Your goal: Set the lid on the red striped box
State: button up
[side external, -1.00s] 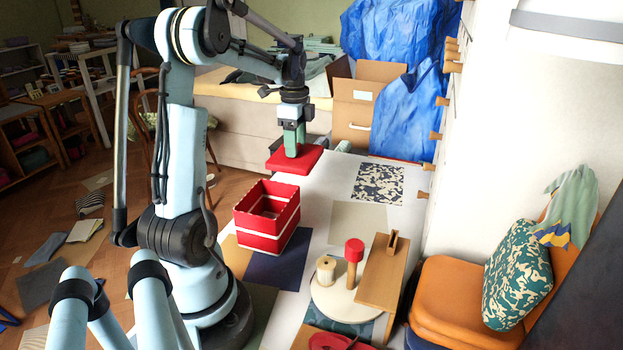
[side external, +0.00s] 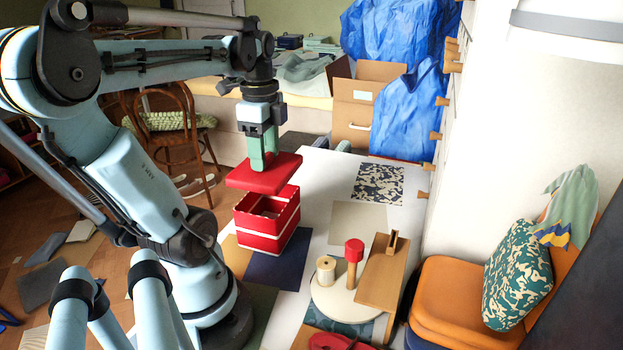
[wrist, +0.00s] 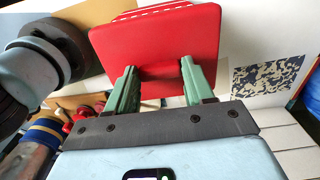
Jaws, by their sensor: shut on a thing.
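The red striped box (side external: 265,240) is an open red box with white bands, standing on the table on a dark blue sheet. The red lid (side external: 243,176) is a flat square held above the box, a little toward its back left, and it hides part of the box's opening. My gripper (side external: 264,160) is shut on the lid from above. In the wrist view the lid (wrist: 160,38) shows between and beyond the green fingers of my gripper (wrist: 158,82). A white-striped red edge shows just past the lid there.
A round board (side external: 345,304) with a spool (side external: 326,270) and a red-topped peg (side external: 354,252) stands in front right of the box. A patterned sheet (side external: 378,184) lies farther back. The table behind the box is clear.

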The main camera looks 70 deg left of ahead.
jog(key=shift+s+d+f, duration=0.15)
jog(key=shift+d+f, duration=0.05)
jog(key=shift+f, duration=2.2)
jog(key=shift+f, duration=1.15)
jog(key=o, duration=1.3)
jog(key=shift+o, duration=0.2)
